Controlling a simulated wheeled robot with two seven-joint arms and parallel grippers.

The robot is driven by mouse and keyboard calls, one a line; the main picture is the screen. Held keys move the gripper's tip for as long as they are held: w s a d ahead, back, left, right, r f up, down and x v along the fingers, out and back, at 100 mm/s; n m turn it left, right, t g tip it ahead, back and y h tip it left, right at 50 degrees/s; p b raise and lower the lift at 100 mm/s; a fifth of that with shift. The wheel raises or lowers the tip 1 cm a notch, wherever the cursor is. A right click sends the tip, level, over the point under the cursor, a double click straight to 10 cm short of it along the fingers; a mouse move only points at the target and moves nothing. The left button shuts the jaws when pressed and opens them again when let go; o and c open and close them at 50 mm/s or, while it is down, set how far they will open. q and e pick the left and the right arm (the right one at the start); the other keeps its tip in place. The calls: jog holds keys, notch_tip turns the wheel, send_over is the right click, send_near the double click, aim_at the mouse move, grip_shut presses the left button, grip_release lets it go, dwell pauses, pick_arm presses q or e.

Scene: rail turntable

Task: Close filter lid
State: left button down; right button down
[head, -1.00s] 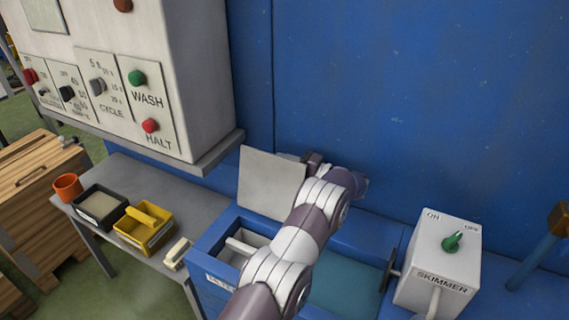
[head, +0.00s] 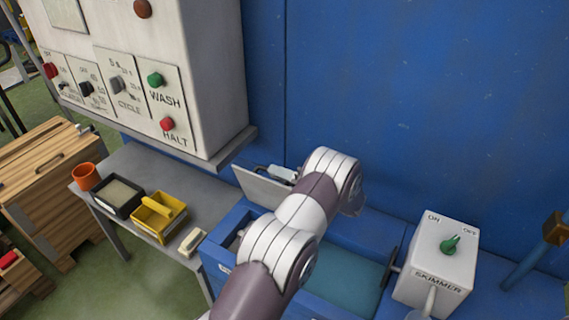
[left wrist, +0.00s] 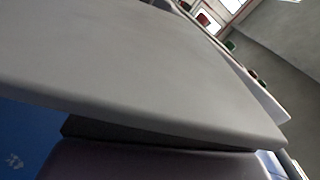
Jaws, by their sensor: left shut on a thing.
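The filter lid (head: 258,188) is a flat grey plate, tilted partway over the blue filter box (head: 226,242). In the left wrist view the lid (left wrist: 120,70) fills much of the picture as a large grey slab. My left arm reaches across the box from below. My left gripper (head: 283,173) is at the lid's upper right edge and is shut on it; its fingertips are mostly hidden by my wrist. The box's opening is mostly hidden behind my arm. My right gripper is not in view.
A control cabinet (head: 205,85) overhangs at the upper left. A skimmer box (head: 436,262) with a green knob stands at the right. A grey side table (head: 150,160) holds an orange cup, a black tray and a yellow caddy. A blue wall (head: 420,100) stands behind.

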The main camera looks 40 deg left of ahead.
pick_arm(q)
jog(key=shift+s+d+f+p, duration=0.15)
jog(key=shift+s+p, duration=0.15)
jog(key=shift+s, duration=0.4)
jog(key=c, duration=1.1)
grip_release()
jog(key=shift+w, duration=0.1)
jog(key=d+b, duration=0.1)
jog(key=d, duration=0.3)
jog(key=w+d+b, duration=0.1)
jog(key=d, duration=0.3)
jog(key=d+b, duration=0.1)
jog(key=d, duration=0.3)
jog(key=shift+w+d, duration=0.15)
jog(key=shift+d, duration=0.1)
